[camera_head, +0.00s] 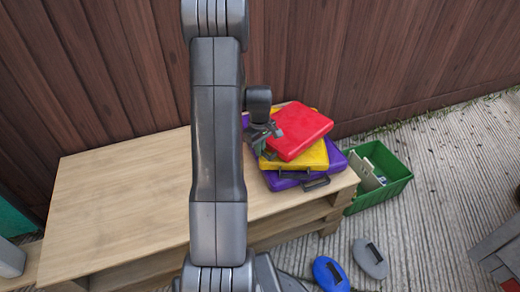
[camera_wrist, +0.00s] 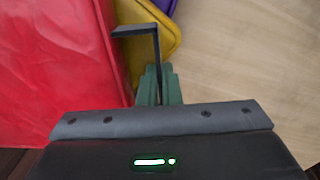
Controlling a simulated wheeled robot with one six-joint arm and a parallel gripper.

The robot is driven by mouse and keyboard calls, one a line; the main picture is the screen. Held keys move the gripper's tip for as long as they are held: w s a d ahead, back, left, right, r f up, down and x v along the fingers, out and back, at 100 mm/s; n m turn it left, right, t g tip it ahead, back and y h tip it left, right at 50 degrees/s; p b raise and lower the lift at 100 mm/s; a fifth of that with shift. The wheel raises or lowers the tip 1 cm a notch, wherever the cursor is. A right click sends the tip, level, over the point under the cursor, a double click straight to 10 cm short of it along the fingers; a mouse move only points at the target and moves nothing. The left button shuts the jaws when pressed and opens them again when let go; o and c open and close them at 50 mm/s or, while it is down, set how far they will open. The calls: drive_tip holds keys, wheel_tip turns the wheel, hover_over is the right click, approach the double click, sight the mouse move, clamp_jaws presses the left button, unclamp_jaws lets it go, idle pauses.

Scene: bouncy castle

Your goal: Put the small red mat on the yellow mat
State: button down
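The small red mat (camera_head: 302,130) is over the yellow mat (camera_head: 312,158), slightly offset toward the back right. I cannot tell whether it rests fully on it. The yellow mat lies on a purple mat (camera_head: 338,163) at the table's right end. My gripper (camera_head: 268,133) is at the red mat's left side. In the wrist view its green fingers (camera_wrist: 159,85) are close together on the black handle (camera_wrist: 157,48) of the red mat (camera_wrist: 55,70). A corner of the yellow mat (camera_wrist: 150,38) shows beside it.
The wooden table (camera_head: 115,190) is bare on its left. A green crate (camera_head: 385,190) with items stands on the ground at right. A blue object (camera_head: 330,272) and a grey object (camera_head: 370,258) lie in front. A wooden fence (camera_head: 400,50) stands behind the table.

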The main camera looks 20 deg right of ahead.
drive_tip(key=shift+f, duration=0.15)
drive_tip(key=c, duration=1.6)
unclamp_jaws()
wheel_tip(320, 180, up, 12)
drive_tip(key=p, duration=0.3)
drive_tip(key=shift+r, duration=0.25)
